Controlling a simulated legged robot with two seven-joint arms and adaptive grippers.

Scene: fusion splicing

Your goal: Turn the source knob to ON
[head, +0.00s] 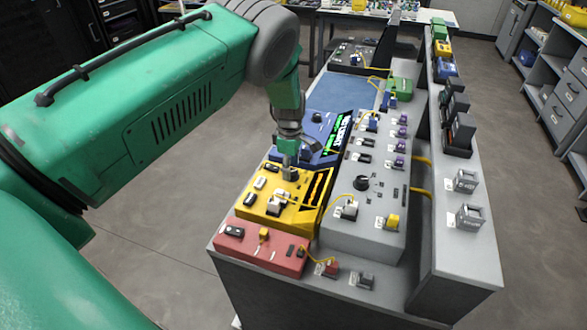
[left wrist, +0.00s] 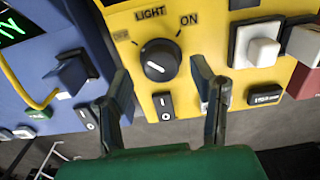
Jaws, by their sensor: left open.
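The source knob (left wrist: 160,60) is a round black dial on the yellow box (left wrist: 222,20), with "LIGHT" and "ON" lettered above it and a fainter label at its upper left. A short pale mark shows on its face; I cannot tell which label it points to. In the left wrist view my left gripper (left wrist: 160,68) is open, with one finger on each side of the knob and visible gaps between. In the head view the left gripper (head: 289,158) is over the back of the yellow box (head: 283,214) and hides the knob. My right gripper is not in view.
A blue box (head: 318,137) with a green display sits behind the yellow box, and a red box (head: 262,250) in front. A grey panel (head: 375,205) with a black knob and yellow cables lies to the right. A rocker switch (left wrist: 164,105) sits just below the source knob.

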